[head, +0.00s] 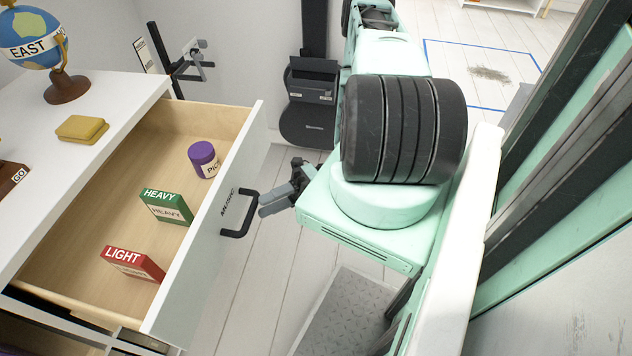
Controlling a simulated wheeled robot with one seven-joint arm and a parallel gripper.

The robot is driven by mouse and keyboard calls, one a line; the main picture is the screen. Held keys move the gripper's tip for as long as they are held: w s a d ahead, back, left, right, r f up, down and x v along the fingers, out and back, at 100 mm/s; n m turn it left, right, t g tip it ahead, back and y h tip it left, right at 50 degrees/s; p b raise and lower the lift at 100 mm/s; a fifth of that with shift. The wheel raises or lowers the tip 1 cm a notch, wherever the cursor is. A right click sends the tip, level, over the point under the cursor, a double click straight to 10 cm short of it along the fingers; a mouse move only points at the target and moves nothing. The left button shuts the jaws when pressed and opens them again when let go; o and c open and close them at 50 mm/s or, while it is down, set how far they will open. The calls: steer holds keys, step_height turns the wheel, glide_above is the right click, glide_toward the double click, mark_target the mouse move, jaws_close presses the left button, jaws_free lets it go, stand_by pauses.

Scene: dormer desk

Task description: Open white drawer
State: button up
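The white drawer (212,235) is pulled well out of the white desk, and its wooden inside shows. Its front carries the word MUSIC and a black bar handle (239,214). My gripper (268,203) is at the handle, with its dark fingers reaching to the bar's right side. I cannot tell whether the fingers close around the bar or only touch it. In the drawer lie a green box (167,207) marked HEAVY, a red box (133,263) marked LIGHT and a purple cylinder (203,159).
On the desk top (105,97) stand a globe (32,38) and a yellow block (82,129). A black stand (313,90) is on the floor behind my arm. A grey textured plate (345,315) lies below. White floorboards show between drawer and arm.

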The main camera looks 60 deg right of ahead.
steer(key=v, duration=1.2)
steer(key=shift+d+b, duration=0.2)
steer(key=shift+b, duration=0.2)
steer(key=shift+f, duration=0.1)
